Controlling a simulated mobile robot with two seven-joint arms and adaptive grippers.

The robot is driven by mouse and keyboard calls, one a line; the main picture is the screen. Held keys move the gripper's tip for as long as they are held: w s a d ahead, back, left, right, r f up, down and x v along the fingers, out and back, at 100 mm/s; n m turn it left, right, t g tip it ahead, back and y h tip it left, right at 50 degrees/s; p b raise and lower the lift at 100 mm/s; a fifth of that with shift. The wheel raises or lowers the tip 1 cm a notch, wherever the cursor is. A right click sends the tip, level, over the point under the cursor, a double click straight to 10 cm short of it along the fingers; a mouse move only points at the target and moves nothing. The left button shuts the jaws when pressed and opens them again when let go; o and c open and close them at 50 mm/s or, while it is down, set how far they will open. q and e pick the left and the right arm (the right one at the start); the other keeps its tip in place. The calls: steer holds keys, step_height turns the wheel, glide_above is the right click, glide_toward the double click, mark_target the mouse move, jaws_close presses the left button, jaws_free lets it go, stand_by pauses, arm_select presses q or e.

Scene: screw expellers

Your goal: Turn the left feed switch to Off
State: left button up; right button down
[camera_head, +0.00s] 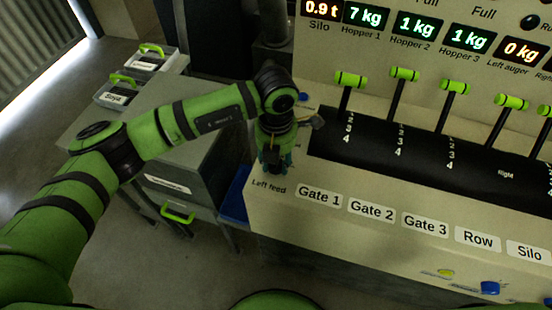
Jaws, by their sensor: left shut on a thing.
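My left arm reaches in from the left to the left end of the control panel (345,205). My left gripper (275,164) points down at the panel, just above the printed "Left feed" label (268,187). It is shut on the left feed switch, which the gripper and wrist hide. I cannot tell which way the switch is turned. My right gripper is not in view.
Green-handled gate levers (350,79) stand in a row right of my left wrist. Lit weight displays (368,16) are above them. A grey cabinet with green handles (178,213) and a blue bin (234,198) stand left of the panel.

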arm_select(q)
steer(key=shift+f, duration=0.1)
steer(key=o, duration=1.2)
steer(key=shift+c, duration=0.2)
step_height(320, 180, up, 12)
